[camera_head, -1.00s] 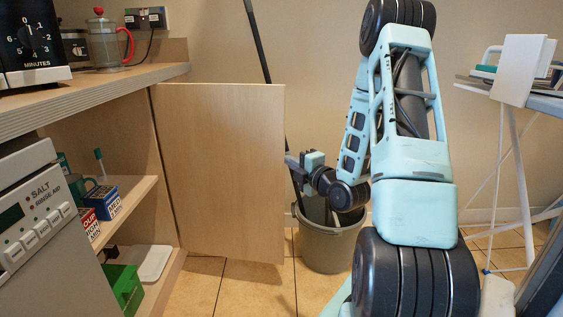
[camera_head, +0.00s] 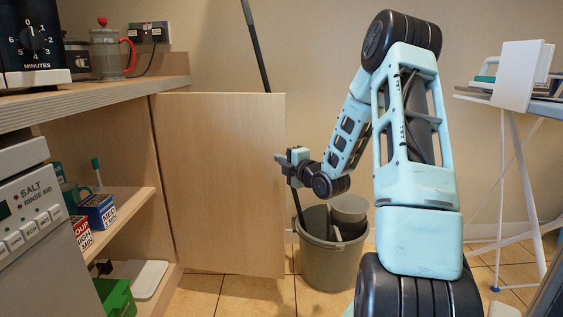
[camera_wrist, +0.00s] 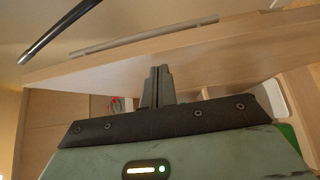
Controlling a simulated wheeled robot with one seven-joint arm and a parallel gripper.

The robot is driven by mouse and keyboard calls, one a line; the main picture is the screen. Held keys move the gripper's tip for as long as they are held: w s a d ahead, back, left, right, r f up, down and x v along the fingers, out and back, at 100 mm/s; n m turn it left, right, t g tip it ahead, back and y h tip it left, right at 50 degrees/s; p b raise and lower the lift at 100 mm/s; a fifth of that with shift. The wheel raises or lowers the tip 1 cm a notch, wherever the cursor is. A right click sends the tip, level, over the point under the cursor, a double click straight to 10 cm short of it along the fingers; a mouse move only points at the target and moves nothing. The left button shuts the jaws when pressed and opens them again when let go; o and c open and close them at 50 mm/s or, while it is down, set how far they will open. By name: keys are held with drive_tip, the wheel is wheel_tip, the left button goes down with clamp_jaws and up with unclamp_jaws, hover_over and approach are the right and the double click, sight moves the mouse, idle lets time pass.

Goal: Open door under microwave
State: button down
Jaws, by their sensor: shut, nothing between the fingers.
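The cupboard door (camera_head: 222,180) under the microwave (camera_head: 30,45) is a pale wooden panel. It stands wide open, swung out from the cupboard, and its inner shelves show. My gripper (camera_head: 281,160) is at the door's free edge, on the right, at upper-middle height. In the wrist view my gripper's two fingers (camera_wrist: 157,75) are pressed together and point at the door panel (camera_wrist: 150,55). I cannot tell whether they touch it. Nothing shows between the fingers.
Shelves hold boxes (camera_head: 97,211) and a green crate (camera_head: 116,297). A dishwasher front (camera_head: 30,215) is at the left. A grey bin (camera_head: 330,255) stands behind my arm, with a dark pole (camera_head: 257,50) beyond the door. A white folding stand (camera_head: 515,150) is at the right.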

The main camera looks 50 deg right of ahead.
drive_tip(key=w+d+n+y, duration=0.1)
drive_tip(key=w+d+y, duration=0.1)
drive_tip(key=w+d, duration=0.4)
drive_tip(key=d, duration=0.4)
drive_tip(key=shift+w, duration=0.2)
drive_tip(key=shift+a, duration=0.15)
